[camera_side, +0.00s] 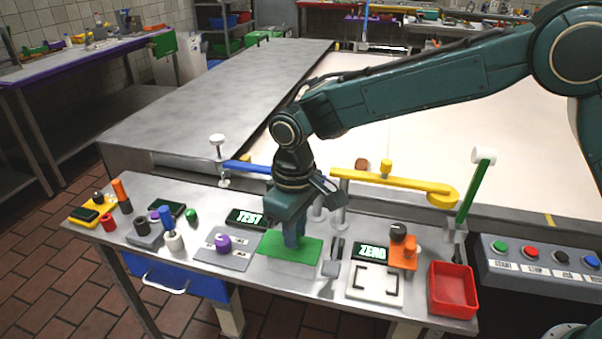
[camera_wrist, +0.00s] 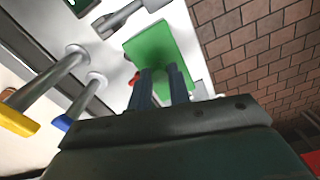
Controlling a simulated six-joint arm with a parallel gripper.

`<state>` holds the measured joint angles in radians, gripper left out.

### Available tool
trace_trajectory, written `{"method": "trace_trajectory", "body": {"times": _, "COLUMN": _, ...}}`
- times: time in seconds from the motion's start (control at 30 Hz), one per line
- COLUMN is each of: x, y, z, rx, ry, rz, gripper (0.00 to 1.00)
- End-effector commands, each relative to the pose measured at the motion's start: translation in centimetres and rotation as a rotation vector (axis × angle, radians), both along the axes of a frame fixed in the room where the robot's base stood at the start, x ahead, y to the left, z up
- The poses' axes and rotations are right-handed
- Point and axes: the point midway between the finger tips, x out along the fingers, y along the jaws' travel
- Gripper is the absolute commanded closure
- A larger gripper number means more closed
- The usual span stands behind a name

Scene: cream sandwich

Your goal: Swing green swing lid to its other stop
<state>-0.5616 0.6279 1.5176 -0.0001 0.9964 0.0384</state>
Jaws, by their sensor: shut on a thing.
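The green swing lid (camera_side: 304,250) is a flat green plate lying level over a pale grey box (camera_side: 290,269) near the front middle of the bench. In the wrist view the lid (camera_wrist: 158,42) lies just beyond my fingertips. My gripper (camera_side: 293,240) comes down from above onto the lid's far part. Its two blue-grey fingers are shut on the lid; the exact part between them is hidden. The fingers also show in the wrist view (camera_wrist: 160,75), with a small gap between them.
A dark upright lever (camera_side: 335,254) stands close right of the lid. A purple knob (camera_side: 223,241) on a grey plate is to the left. A red bin (camera_side: 453,290) stands at right.

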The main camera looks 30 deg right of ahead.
Motion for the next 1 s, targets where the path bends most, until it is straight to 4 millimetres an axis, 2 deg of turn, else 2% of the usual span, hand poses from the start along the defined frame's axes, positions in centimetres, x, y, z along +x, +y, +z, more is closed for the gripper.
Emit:
{"method": "trace_trajectory", "body": {"times": 0.47, "x": -0.3, "y": 0.9, "z": 0.1, "rx": 0.0, "ry": -0.001, "rz": -0.137, "gripper": 1.0}}
{"method": "trace_trajectory", "body": {"times": 1.0, "x": -0.5, "y": 3.7, "z": 0.1, "rx": 0.002, "ry": -0.001, "rz": -0.603, "gripper": 1.0}}
